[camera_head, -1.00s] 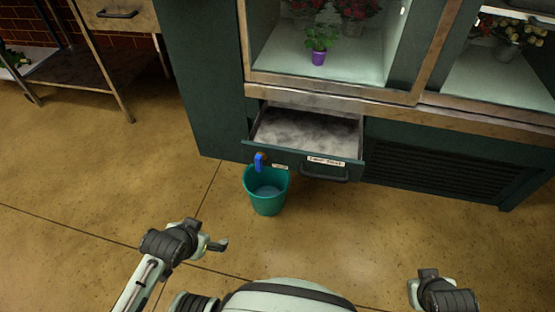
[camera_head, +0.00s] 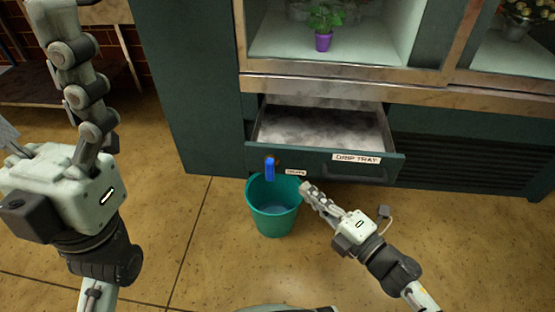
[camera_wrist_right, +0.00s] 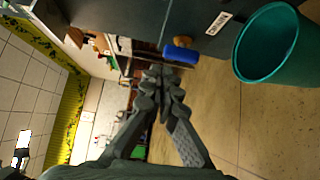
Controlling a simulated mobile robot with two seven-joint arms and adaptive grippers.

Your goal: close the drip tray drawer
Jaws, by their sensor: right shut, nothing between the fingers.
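The drip tray drawer (camera_head: 322,160) stands pulled out under the display cabinet, its grey inside showing. Its dark green front carries a white label reading DRIP TRAY (camera_head: 357,158), a dark handle (camera_head: 362,175) and a blue-handled tap (camera_head: 270,168). My right gripper (camera_head: 306,189) is shut and empty, its tips low in front of the drawer front, close to the bucket's right rim in the picture. Its closed fingers also show in the right wrist view (camera_wrist_right: 160,75). My left gripper (camera_head: 70,80) is raised at the far left, away from the drawer; its fingertips are not clearly shown.
A teal bucket (camera_head: 274,212) stands on the floor under the tap; it also shows in the right wrist view (camera_wrist_right: 268,48). A purple pot with a plant (camera_head: 322,40) stands in the cabinet above. A metal table (camera_head: 60,82) is at the left.

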